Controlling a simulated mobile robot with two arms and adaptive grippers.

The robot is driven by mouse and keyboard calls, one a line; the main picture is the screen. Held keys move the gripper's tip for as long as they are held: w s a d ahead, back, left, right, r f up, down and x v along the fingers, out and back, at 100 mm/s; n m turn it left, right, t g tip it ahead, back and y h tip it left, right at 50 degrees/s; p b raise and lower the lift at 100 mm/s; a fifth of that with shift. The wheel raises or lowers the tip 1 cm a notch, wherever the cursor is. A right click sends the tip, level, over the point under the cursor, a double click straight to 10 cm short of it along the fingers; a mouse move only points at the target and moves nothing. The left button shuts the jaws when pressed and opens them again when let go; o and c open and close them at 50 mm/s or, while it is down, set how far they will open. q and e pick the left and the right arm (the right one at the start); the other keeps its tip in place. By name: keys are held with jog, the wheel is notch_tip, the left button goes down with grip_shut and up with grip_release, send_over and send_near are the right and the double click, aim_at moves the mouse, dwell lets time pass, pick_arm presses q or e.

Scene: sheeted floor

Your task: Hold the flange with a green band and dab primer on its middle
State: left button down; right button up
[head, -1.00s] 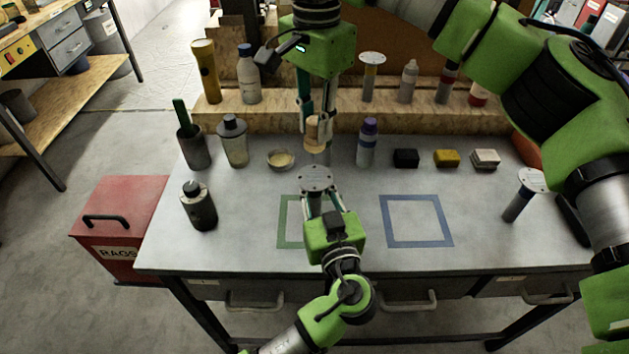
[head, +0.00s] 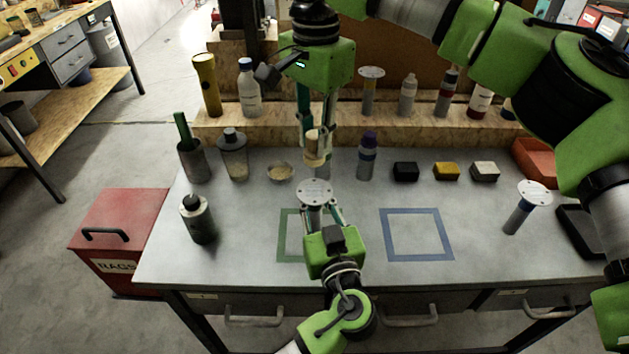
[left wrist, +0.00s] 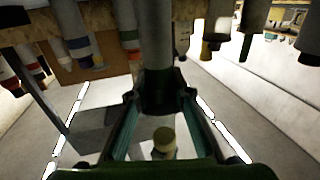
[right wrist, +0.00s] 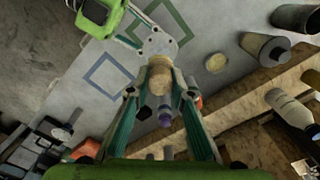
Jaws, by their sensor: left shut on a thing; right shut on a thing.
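A grey flange (head: 315,190) with small holes in its disc stands upright in my left gripper (head: 319,212), over the green square outline. My right gripper (head: 317,150) points down, shut on a tan dabber (head: 314,147), which also shows in the right wrist view (right wrist: 158,80). The dabber is just behind and above the disc in the head view, seemingly apart from it. A shallow dish of pale yellow stuff (head: 280,172) is on the table. The left wrist view is hard to read.
A blue-banded flange (head: 525,206) stands at the right. A dark bottle (head: 198,218), a clear capped jar (head: 234,160) and a purple-capped bottle (head: 367,160) stand around. Several blocks sit right of the middle. The blue square outline (head: 418,256) is empty. A wooden shelf holds several bottles.

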aim_at(305, 160)
jog(key=shift+a, duration=0.1)
jog(key=shift+a+f, duration=0.85)
jog(key=shift+f, duration=2.65)
jog(key=shift+d+f, duration=0.5)
jog(key=shift+f, duration=0.15)
jog(key=shift+c, duration=0.5)
jog(key=shift+d, duration=1.55)
jog(key=shift+a+f, duration=0.1)
jog(key=shift+a, duration=0.2)
jog(key=shift+a+r, duration=0.2)
jog(key=shift+a, duration=1.7)
jog(key=shift+d+r, duration=0.1)
jog(key=shift+r, duration=4)
